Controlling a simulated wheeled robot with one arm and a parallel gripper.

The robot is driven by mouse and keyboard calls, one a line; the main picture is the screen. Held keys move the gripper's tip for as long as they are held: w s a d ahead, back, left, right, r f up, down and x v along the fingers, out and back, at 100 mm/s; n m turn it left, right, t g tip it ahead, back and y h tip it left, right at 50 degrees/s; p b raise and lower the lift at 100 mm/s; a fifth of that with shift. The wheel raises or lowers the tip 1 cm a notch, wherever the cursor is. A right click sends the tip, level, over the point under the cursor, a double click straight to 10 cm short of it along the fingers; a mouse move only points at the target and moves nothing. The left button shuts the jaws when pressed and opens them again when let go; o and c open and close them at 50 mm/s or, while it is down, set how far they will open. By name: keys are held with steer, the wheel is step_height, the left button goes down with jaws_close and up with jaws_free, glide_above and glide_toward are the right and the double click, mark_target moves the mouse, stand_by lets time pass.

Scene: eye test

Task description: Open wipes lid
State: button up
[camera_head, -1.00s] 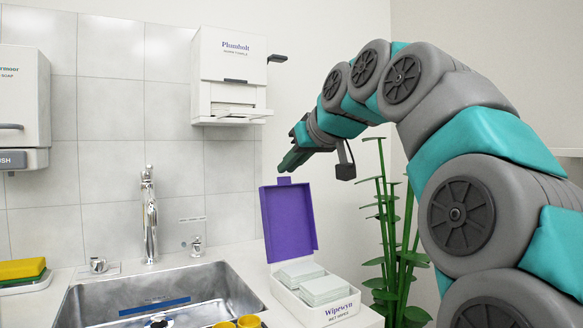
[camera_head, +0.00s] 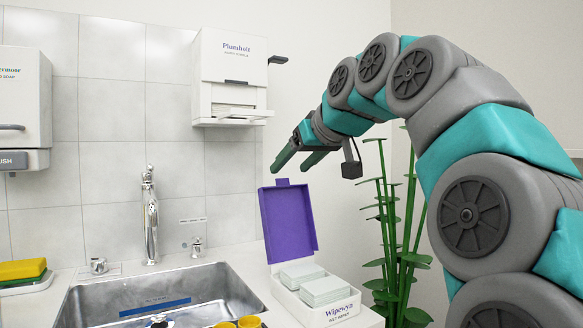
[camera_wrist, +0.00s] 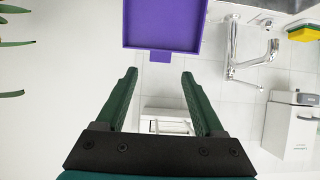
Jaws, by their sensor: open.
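The white wipes box (camera_head: 341,312), labelled "Wipewyn wet wipes", stands on the counter right of the sink. Its purple lid (camera_head: 289,221) stands open, raised and tilted back a little, with a small tab on its top edge. Two pale stacks of wipes (camera_head: 326,290) show inside the box. My gripper (camera_head: 294,162) is open and empty, above the lid and apart from it. In the wrist view the lid (camera_wrist: 163,22) lies ahead, beyond the tips of my spread fingers (camera_wrist: 159,73), with nothing between them.
The metal sink (camera_head: 205,290) with its tap (camera_head: 151,220) is left of the box. A white towel dispenser (camera_head: 229,75) hangs on the tiled wall and a soap dispenser (camera_head: 24,100) at far left. A green plant (camera_head: 390,240) stands right of the box, below my arm.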

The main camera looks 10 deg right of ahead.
steer(key=v, duration=0.6)
steer(key=shift+s, duration=0.2)
steer(key=shift+r, duration=0.1)
